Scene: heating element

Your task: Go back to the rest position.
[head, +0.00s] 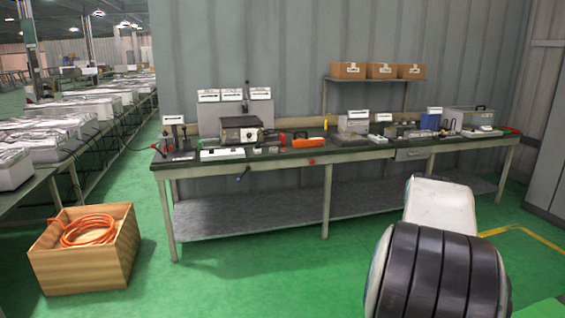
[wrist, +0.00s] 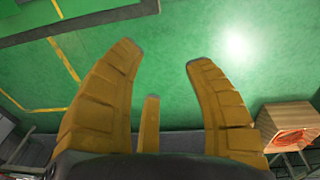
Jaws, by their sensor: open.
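My gripper (wrist: 163,62) shows in the wrist view as two tan-brown ribbed fingers, spread apart with nothing between them. Bare green floor lies behind the fingers, and a narrow brown piece stands between them lower down. In the head view part of my own arm, white with black bands, fills the lower right; the gripper fingers are not visible there.
A long workbench (head: 270,163) with tools and boxes runs along the grey wall. A wooden crate (head: 100,268) with an orange hose (head: 88,231) stands on the floor at left; the crate also shows in the wrist view (wrist: 270,128). Green floor (head: 260,275) before the bench is clear.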

